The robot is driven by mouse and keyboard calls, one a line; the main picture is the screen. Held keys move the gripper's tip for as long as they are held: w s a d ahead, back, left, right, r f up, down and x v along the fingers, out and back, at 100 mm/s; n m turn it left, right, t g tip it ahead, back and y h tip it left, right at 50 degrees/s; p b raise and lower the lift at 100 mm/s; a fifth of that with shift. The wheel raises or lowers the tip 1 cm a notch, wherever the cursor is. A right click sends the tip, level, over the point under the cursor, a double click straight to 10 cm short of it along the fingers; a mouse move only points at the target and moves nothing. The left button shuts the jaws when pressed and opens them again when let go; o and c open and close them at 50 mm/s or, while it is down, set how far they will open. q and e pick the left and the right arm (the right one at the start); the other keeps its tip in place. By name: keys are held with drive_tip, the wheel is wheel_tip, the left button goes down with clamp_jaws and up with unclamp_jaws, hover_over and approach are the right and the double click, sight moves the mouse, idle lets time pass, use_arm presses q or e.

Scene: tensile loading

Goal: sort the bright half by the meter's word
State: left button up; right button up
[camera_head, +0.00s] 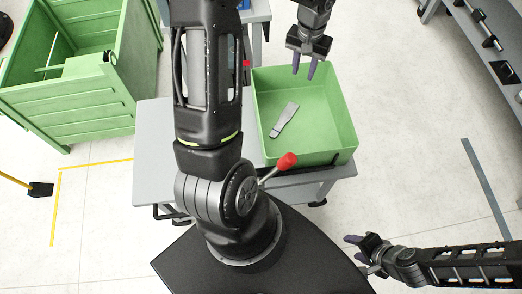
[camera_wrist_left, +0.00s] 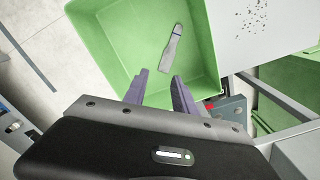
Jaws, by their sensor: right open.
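A grey flat metal piece (camera_head: 284,120) with one wider end lies on the floor of a green bin (camera_head: 345,140). In the left wrist view the piece (camera_wrist_left: 172,48) lies beyond my fingertips, with a dark band near one end. My left gripper (camera_head: 304,72) is over the bin's far side, apart from the piece. Its fingers (camera_wrist_left: 160,76) are spread with nothing between them. My right gripper (camera_head: 350,246) is open and empty at the lower right, away from the bin. No meter reading can be made out.
The bin stands on a grey table (camera_head: 155,150). A large green crate (camera_head: 95,105) stands at the left. A red-tipped lever (camera_head: 287,161) shows near the bin's front edge. A grey bench with equipment (camera_head: 490,45) is at upper right. Open floor lies right of the bin.

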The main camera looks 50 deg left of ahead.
use_arm(q)
wheel_tip(320, 180, up, 6)
drive_tip(key=shift+r+b, duration=0.25)
drive_tip(key=shift+b, duration=0.15)
idle(0.7)
